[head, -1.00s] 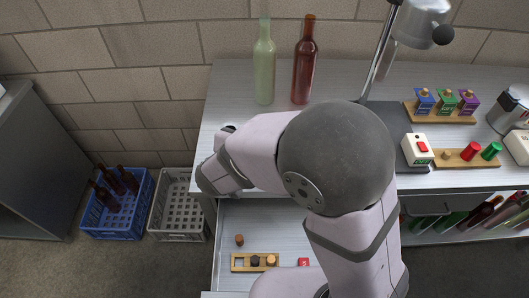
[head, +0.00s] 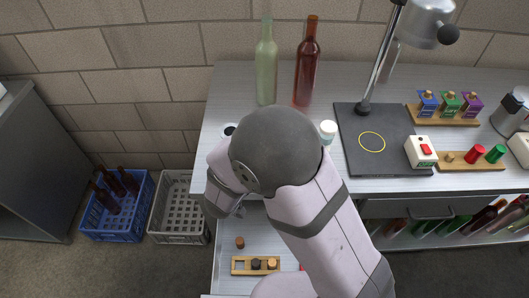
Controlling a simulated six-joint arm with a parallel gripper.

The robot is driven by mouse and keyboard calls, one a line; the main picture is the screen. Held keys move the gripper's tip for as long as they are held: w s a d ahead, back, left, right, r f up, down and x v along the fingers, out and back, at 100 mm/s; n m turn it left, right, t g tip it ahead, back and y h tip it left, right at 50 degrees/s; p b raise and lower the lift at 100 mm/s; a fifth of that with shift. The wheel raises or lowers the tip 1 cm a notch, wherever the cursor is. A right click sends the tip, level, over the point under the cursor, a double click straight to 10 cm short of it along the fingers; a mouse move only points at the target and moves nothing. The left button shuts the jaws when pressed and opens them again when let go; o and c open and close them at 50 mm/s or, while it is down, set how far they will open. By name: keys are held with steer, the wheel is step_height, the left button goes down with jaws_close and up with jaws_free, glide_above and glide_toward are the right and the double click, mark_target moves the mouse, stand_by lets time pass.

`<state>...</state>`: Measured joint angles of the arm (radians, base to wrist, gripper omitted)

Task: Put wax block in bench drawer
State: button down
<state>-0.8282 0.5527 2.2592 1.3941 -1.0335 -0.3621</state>
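The bench drawer (head: 228,225) is pulled open below the bench's front edge. My gripper (head: 239,211) is over the back part of the open drawer, mostly hidden behind my own wrist. I cannot tell if its fingers are open or shut, or whether they hold anything. In the drawer are a small brown cylinder (head: 240,242) and a wooden holder (head: 240,272) with a dark piece and an orange-tan piece. A small red item (head: 301,267) in the drawer is almost covered by my arm. I cannot identify the wax block for sure.
A green bottle (head: 265,70) and a brown bottle (head: 306,70) stand at the back of the bench. A white jar (head: 328,131) stands beside a dark pad (head: 365,152) under a lamp (head: 420,22). Crates (head: 180,205) stand on the floor at left.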

steer(key=shift+f, duration=0.15)
steer(key=c, duration=1.5)
jaws_free()
steer(key=shift+a+r, duration=0.1)
steer(key=shift+r, duration=0.1)
steer(key=v, duration=1.1)
steer(key=shift+s+a+r, duration=0.1)
steer(key=shift+s, duration=0.3)
steer(key=shift+o, duration=0.8)
